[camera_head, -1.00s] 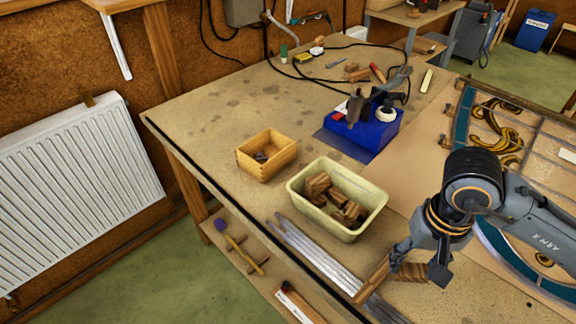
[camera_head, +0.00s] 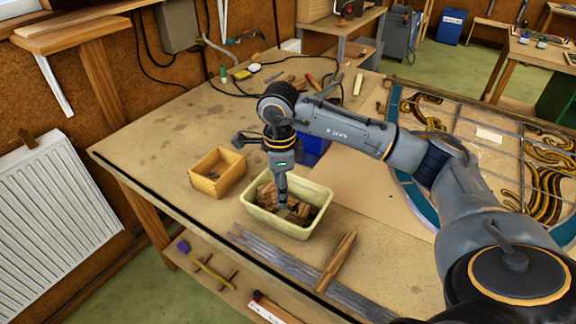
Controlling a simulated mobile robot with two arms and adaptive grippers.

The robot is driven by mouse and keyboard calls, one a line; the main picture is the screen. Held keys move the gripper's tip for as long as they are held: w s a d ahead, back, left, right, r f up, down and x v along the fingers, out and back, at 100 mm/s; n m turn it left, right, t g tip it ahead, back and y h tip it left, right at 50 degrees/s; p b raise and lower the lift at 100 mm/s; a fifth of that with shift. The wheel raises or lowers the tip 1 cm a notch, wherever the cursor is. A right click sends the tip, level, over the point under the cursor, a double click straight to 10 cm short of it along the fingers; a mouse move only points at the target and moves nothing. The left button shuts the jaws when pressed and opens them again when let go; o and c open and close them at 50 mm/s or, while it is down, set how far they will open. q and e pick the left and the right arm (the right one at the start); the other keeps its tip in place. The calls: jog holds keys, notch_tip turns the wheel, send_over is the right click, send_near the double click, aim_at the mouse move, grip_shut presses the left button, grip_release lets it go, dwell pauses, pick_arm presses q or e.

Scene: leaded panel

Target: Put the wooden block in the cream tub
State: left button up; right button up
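The cream tub (camera_head: 309,231) stands on the bench with several brown wooden blocks (camera_head: 266,193) inside. My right gripper (camera_head: 284,208) points straight down into the tub, its fingertips low among the blocks. The fingers are small here and seen edge-on, so I cannot tell whether they are open or shut on a block. Which of the blocks is the task's wooden block cannot be told. The arm hides part of the bench behind the tub. My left gripper is not in view.
A small wooden box (camera_head: 217,174) stands left of the tub. Grey metal strips (camera_head: 285,262) and a wooden-handled tool (camera_head: 336,262) lie in front. A blue object (camera_head: 314,150) is partly hidden behind my arm. The leaded panel (camera_head: 490,135) lies at the right.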

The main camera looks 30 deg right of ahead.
jog(key=w+d+m, duration=0.3)
jog(key=d+m, duration=0.1)
jog(key=m, duration=0.3)
jog(key=shift+s+f+b, duration=0.15)
jog(key=shift+f+b, duration=1.15)
jog(key=shift+f, duration=0.7)
jog(key=shift+s+f+b, duration=0.1)
jog(key=shift+f+b, duration=1.15)
jog(key=shift+f, duration=0.7)
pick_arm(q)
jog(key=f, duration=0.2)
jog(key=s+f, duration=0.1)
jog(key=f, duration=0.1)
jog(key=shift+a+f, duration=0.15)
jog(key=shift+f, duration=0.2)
pick_arm(e)
jog(key=o, duration=1)
jog(key=shift+r, duration=0.1)
